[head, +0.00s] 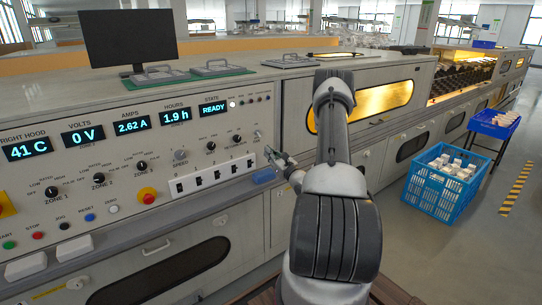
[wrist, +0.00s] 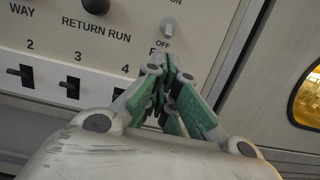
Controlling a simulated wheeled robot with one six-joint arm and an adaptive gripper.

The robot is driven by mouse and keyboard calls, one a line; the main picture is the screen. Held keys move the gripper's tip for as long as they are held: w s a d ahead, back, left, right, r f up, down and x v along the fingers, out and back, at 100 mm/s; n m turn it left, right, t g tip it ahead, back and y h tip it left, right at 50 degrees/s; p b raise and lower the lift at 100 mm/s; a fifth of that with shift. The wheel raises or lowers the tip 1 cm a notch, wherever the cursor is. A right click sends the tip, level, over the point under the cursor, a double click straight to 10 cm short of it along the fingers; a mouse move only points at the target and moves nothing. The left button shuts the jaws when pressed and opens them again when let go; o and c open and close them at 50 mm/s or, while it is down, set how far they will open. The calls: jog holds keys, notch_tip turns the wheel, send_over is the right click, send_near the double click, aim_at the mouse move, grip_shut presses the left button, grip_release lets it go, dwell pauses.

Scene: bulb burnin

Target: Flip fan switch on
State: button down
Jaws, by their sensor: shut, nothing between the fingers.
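The switch (wrist: 168,27) is a pale toggle on the control panel in the wrist view, marked ON above and OFF below. A label starting with F under it is mostly hidden by my fingers. The switch also shows small near the panel's right end in the head view (head: 258,134). My gripper (wrist: 170,65) is shut and empty, its green-padded fingertips just below the switch and the OFF mark, seemingly apart from it. In the head view my gripper (head: 270,152) is close to the panel's right edge. I cannot tell the lever's exact tilt.
Black numbered switches (wrist: 70,87) sit left of my gripper, under a RETURN RUN knob (wrist: 96,4). A ledge with a blue item (head: 263,176) lies below the panel. A red button (head: 147,195) is further left. A blue crate (head: 440,183) stands on the floor at right.

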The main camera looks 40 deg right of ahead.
aim_at(256, 141)
jog(key=w, duration=0.4)
jog(key=w+r, duration=0.1)
jog(key=w, duration=0.1)
jog(key=shift+d+r, duration=0.1)
jog(key=shift+r, duration=0.05)
jog(key=shift+s+g, duration=0.15)
jog(key=shift+g, duration=0.15)
